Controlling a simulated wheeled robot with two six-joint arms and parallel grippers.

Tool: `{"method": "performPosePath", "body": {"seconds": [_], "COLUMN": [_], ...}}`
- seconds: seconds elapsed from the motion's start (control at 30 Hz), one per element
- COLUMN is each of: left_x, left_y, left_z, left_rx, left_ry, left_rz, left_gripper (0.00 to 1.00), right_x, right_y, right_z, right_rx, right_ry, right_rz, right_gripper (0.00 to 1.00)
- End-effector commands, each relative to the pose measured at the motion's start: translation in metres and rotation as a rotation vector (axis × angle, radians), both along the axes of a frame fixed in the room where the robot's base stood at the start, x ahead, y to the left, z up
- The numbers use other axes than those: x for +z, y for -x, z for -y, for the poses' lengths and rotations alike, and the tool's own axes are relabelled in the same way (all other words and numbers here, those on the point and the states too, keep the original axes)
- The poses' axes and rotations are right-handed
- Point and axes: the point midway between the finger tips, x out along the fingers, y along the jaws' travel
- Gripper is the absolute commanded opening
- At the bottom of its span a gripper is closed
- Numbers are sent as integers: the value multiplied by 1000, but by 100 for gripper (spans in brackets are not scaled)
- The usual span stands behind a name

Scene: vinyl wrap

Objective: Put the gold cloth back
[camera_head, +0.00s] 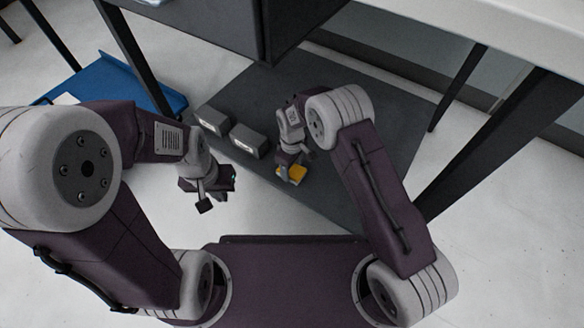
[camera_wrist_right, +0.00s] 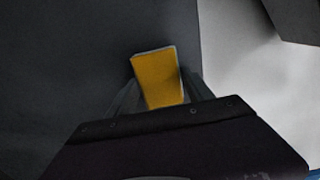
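The gold cloth (camera_head: 297,173) is a small flat yellow-gold piece over the dark grey low surface (camera_head: 375,130), at my right gripper (camera_head: 290,172). In the right wrist view the gold cloth (camera_wrist_right: 158,78) shows as an upright rectangle with a thin pale edge, between the two dark fingers. The fingers reach its sides, but I cannot tell whether they press on it. Whether the cloth touches the surface below is also unclear. My left gripper (camera_head: 218,192) hangs empty to the left, apart from the cloth, with its fingers spread.
Two dark grey blocks, one left (camera_head: 213,120) and one right (camera_head: 249,141), sit at the dark surface's left edge. A blue tray (camera_head: 155,85) lies further left. Black table legs (camera_head: 500,150) and a pale tabletop (camera_head: 480,30) frame the area. White floor is open at the front.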

Motion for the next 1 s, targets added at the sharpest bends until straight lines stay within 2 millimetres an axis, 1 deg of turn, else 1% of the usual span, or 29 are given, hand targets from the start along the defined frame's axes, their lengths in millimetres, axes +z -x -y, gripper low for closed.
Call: {"method": "performPosePath", "body": {"seconds": [0.03, 0.07, 0.33, 0.43, 0.57, 0.7, 0.8, 0.87, 1.0], "left_x": [0, 0, 0, 1, 20, 45, 59, 62, 59], "left_y": [0, 0, 0, 0, 0, 0, 0, 0, 0], "left_z": [0, 0, 0, 0, 0, 0, 0, 0, 0], "left_rx": [0, 0, 0, 0, 0, 0, 0, 0, 0], "left_ry": [0, 0, 0, 0, 0, 0, 0, 0, 0], "left_rz": [0, 0, 0, 0, 0, 0, 0, 0, 0], "left_gripper": [0, 0, 0, 0, 0, 0, 0, 0, 0], "right_x": [0, 0, 1, 4, 26, 57, 76, 81, 78], "right_y": [0, 0, 0, 0, 0, 0, 0, 0, 0], "right_z": [0, 0, 0, 0, 0, 0, 0, 0, 0], "right_rx": [0, 0, 0, 0, 0, 0, 0, 0, 0], "right_ry": [0, 0, 0, 0, -1, -1, 0, 0, 0], "right_rz": [0, 0, 0, 1, 2, 1, 1, 1, 0], "right_gripper": [75, 80, 80, 80, 80, 80, 80, 80, 80]}}
